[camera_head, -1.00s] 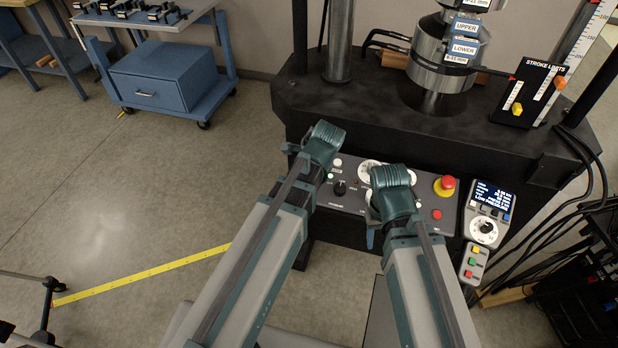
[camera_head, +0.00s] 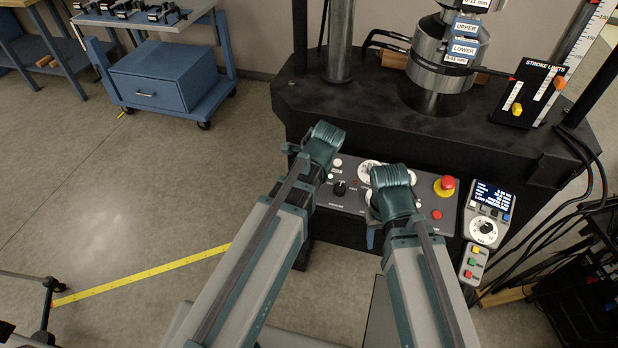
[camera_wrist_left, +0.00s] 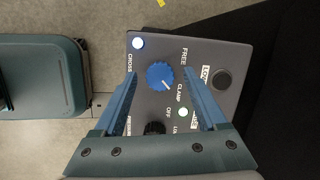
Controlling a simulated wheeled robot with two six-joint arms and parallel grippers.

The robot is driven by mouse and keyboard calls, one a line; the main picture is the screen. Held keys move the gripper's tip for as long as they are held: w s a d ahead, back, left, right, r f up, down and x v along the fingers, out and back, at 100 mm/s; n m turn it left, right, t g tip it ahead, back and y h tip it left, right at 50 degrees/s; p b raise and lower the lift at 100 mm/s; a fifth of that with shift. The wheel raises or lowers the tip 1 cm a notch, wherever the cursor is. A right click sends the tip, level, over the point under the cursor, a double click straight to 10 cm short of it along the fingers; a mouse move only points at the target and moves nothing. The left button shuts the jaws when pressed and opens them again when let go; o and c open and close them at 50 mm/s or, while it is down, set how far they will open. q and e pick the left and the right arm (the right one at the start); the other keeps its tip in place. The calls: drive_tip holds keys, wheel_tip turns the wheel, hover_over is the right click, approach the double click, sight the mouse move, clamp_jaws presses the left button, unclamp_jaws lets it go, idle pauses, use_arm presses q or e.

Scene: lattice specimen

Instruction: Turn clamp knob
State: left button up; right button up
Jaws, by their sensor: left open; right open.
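The clamp knob (camera_wrist_left: 160,75) is a round blue knob on the dark control panel (camera_wrist_left: 135,45) in the left wrist view. Its white mark points to the lower right, toward the word CLAMP; FREE is printed at its upper right. My left gripper (camera_wrist_left: 159,78) is open, with one blue finger on each side of the knob in this view. I cannot tell whether the fingers touch it. In the head view my left arm hides the knob. My right gripper (camera_head: 371,239) is open over the panel's front edge, its fingers mostly hidden by its wrist.
A red emergency button (camera_head: 445,186) stands on the panel right of my right wrist. A handset with a lit screen (camera_head: 492,200) is further right. A dark knob (camera_wrist_left: 154,128) lies below the blue one.

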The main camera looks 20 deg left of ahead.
use_arm(q)
drive_tip(key=p+v, duration=1.2)
drive_tip(key=v, duration=0.1)
drive_tip(key=shift+r+p, duration=0.35)
drive_tip(key=shift+p, duration=0.05)
drive_tip(key=shift+d, duration=0.1)
drive_tip(key=s+d+n+g, duration=0.1)
drive_tip(key=s+d+n, duration=0.2)
drive_tip(key=s+n, duration=0.2)
drive_tip(key=s+d+f+n+g+h, duration=0.1)
drive_tip(key=s+d+n, duration=0.2)
drive_tip(key=s+n, duration=0.3)
drive_tip(key=shift+d+n+g+h, duration=0.3)
drive_tip(key=shift+d+n+g, duration=0.1)
drive_tip(key=shift+n, duration=0.2)
drive_tip(key=shift+f, duration=0.1)
